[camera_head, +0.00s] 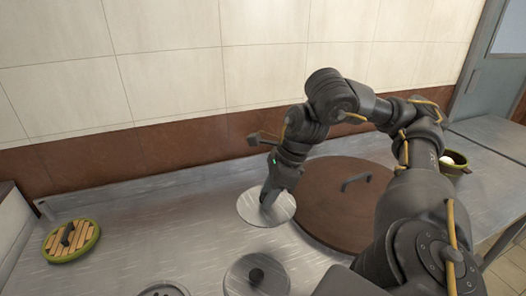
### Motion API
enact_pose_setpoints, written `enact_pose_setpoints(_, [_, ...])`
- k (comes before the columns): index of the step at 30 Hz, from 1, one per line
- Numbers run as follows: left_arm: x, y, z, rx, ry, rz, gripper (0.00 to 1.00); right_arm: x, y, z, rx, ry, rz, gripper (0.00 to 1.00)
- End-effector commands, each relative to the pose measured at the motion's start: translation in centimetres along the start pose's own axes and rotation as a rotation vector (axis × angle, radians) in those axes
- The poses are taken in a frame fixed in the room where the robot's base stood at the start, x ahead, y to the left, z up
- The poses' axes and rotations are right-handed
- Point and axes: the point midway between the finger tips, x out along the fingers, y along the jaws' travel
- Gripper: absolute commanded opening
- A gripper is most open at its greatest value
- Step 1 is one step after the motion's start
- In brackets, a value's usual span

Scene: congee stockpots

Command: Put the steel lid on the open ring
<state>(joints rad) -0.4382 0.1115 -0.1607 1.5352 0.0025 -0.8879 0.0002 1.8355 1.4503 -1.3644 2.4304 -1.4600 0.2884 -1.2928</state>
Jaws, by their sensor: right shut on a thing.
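My right gripper (268,202) points down at the middle of a pale, shiny round steel lid (284,207). It is shut on this lid, and the fingers hide the part they grip. The lid is just left of a big brown round cover; I cannot tell whether it rests on the counter or hangs a little above it. A round grey piece with small dark holes (163,291) is cut off by the bottom edge; I cannot tell whether it is the open ring. My left gripper is not in view.
The brown cover (318,203) has a dark handle. A grey lid with a dark knob (257,275) is at the bottom. A green-rimmed slatted wooden disc (70,240) lies left. A green-rimmed bowl (458,170) stands right. The steel counter (160,225) is clear at centre left.

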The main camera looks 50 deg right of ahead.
Motion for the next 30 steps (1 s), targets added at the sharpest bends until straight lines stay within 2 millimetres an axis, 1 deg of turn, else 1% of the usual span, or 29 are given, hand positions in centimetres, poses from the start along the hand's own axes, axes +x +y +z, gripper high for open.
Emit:
enact_pose_setpoints(5, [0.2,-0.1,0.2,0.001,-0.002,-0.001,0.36,-0.1,0.2,0.0,-0.004,0.0,0.001,0.06])
enact_pose_setpoints(8, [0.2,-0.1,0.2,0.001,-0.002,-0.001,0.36,0.3,0.5,0.8,-0.052,0.001,0.022,0.06])
enact_pose_setpoints(11, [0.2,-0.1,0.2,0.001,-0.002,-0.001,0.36,1.3,1.3,2.9,-0.189,0.002,0.077,0.06])
enact_pose_setpoints(14, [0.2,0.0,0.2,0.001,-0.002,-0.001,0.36,2.9,2.6,5.9,-0.404,0.004,0.166,0.06])
enact_pose_setpoints(15, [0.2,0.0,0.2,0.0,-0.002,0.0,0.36,3.5,3.2,7.2,-0.5,0.005,0.205,0.06])
enact_pose_setpoints(18, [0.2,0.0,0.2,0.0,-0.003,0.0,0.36,5.2,4.6,9.9,-0.733,0.007,0.302,0.06])
enact_pose_setpoints(21, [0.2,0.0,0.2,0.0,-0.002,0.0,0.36,6.7,5.6,12.1,-0.936,0.008,0.386,0.06])
enact_pose_setpoints(25, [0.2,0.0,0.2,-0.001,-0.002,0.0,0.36,8.2,6.2,14.0,-1.142,0.008,0.471,0.06])
enact_pose_setpoints(30, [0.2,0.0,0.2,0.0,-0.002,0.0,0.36,9.3,6.4,15.3,-1.298,0.004,0.536,0.06])
